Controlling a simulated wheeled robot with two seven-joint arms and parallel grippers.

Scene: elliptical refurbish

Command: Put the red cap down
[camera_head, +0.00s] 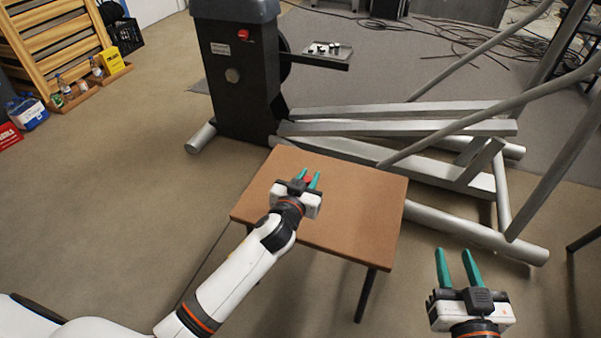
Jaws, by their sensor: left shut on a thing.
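The red cap (308,181) shows as a small red piece between the green fingers of my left gripper (309,178). My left gripper is shut on it, over the brown table top, left of the middle. I cannot tell whether the cap touches the table. My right gripper (457,265) is open and empty, with its green fingers apart, over the floor to the right of the table.
The small brown table (350,205) is otherwise bare. The elliptical machine (238,75) stands behind it, its grey bars (400,128) running along the far and right sides. A tray of small parts (327,57) is at the machine. A wooden rack (60,45) stands far left.

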